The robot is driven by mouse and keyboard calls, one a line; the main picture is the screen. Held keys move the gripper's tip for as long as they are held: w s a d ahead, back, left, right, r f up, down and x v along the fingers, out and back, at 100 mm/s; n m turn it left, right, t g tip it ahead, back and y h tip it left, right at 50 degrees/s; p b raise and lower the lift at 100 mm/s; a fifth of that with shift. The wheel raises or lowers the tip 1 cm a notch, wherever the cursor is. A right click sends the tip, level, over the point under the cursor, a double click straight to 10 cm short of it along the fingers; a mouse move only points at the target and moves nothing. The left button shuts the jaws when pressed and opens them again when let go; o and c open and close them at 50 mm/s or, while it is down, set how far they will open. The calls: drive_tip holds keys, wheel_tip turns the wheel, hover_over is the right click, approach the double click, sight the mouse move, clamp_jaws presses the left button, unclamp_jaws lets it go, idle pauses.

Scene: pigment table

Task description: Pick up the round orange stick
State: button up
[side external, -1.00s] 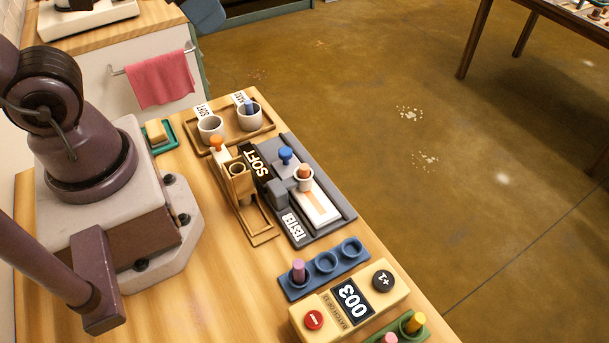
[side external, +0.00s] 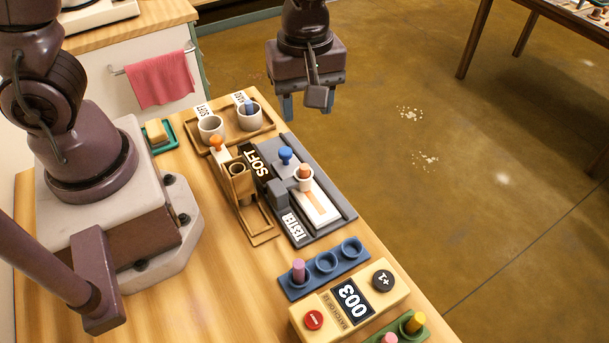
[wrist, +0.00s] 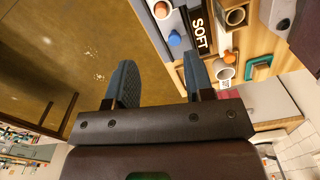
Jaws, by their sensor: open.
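An orange round-topped stick (side external: 304,172) stands upright in a white collar on the grey tester (side external: 335,195), above a white strip with an orange streak. It also shows at the top of the wrist view (wrist: 161,10). Another orange knob (side external: 217,143) tops a white piece by the wooden stand; it also shows in the wrist view (wrist: 229,57). My gripper (side external: 307,106) is open and empty, raised beyond the far end of the tester. Its two blue-grey fingers (wrist: 160,72) are spread apart in the wrist view, with nothing between them.
Two white cups sit in a wooden tray (side external: 225,147) at the back; one holds a blue stick. A blue knob (side external: 286,154) rises from the tester. A blue rack (side external: 325,265) holds a purple stick. A counter box (side external: 350,300) reads 003. Floor lies right of the table.

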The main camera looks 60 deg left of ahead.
sight(304, 166)
wheel_tip(304, 166, down, 12)
drive_tip(key=shift+f, duration=0.2)
clamp_jaws()
idle(0.5)
